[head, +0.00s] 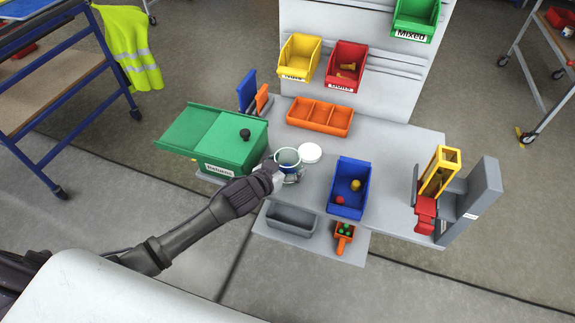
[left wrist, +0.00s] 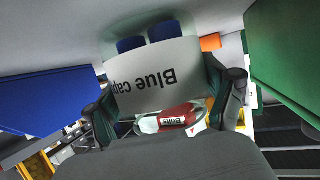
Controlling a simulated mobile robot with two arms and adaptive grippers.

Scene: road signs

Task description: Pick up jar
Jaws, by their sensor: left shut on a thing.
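The jar (head: 287,157) is an open clear container on the grey workbench, left of its middle. In the left wrist view the jar (left wrist: 155,72) fills the space between the fingers. Its white label reads "Blue cap…", upside down, and two blue caps show above the label. My left gripper (head: 281,174) reaches in from the left and is shut on the jar, with one finger on each side. I cannot tell whether the jar touches the bench. A round white lid (head: 310,152) lies just right of the jar. My right gripper is not in view.
A green "Returns" bin (head: 232,146) stands close on the left. A blue bin (head: 349,187) with small items is to the right, and an orange divided tray (head: 320,116) is behind. A grey tray (head: 290,219) sits below in front. The bench's middle right is clear.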

